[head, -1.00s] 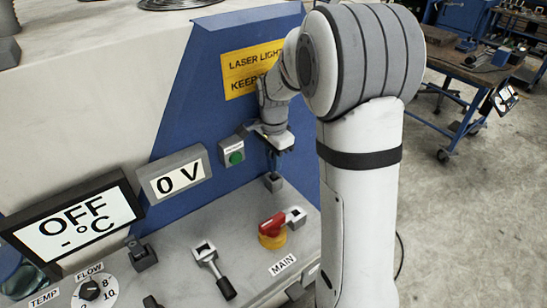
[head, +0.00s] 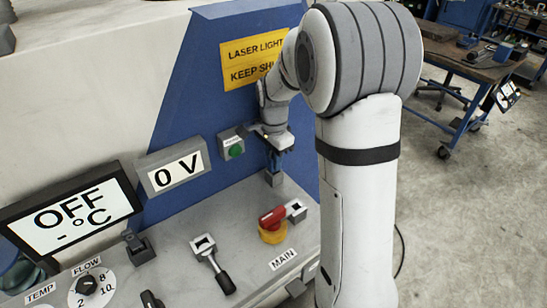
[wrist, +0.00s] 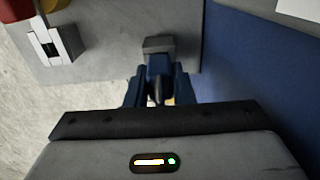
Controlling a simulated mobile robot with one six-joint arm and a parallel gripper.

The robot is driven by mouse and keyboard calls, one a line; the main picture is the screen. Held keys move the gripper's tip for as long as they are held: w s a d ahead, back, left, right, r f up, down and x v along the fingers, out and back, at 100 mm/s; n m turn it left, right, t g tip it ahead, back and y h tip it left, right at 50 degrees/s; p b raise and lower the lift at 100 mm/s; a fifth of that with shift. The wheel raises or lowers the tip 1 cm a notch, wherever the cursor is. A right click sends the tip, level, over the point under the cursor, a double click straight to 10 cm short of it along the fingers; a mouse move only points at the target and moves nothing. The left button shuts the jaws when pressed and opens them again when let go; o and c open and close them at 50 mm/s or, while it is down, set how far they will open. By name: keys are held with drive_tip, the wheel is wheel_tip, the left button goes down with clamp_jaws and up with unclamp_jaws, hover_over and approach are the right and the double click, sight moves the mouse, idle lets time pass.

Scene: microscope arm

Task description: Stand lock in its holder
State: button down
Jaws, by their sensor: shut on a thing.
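The lock (wrist: 158,66) is a small blue block with a darker part toward my gripper. It shows between my gripper's fingers (wrist: 158,88) in the wrist view, and they are shut on it. Its far end is at the grey block-shaped holder (wrist: 158,44); I cannot tell how deep it sits. In the head view my gripper (head: 274,160) points down, its fingers just above the holder (head: 273,179) at the back of the panel. The lock cannot be made out clearly there.
A red and yellow MAIN switch (head: 272,222) stands in front of the holder. A blue wall with a green button box (head: 233,146) rises close behind. A black-handled lever (head: 212,262) lies further left on the panel.

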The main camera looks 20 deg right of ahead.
drive_tip(key=shift+f+b, duration=0.3)
drive_tip(key=shift+f, duration=0.2)
drive_tip(key=c, duration=1.2)
unclamp_jaws()
drive_tip(key=shift+o, duration=0.2)
drive_tip(key=shift+r, duration=0.1)
wheel_tip(320, 180, up, 8)
drive_tip(key=shift+f, duration=0.15)
drive_tip(key=shift+s, duration=0.25)
drive_tip(key=s+r+n+t, duration=0.1)
drive_tip(key=s+n+t, duration=0.1)
drive_tip(key=s+n, duration=1.1)
drive_tip(key=s, duration=0.9)
drive_tip(key=shift+s+a+n+t, duration=0.2)
drive_tip(key=shift+a+n+t, duration=0.1)
drive_tip(key=shift+t, duration=0.1)
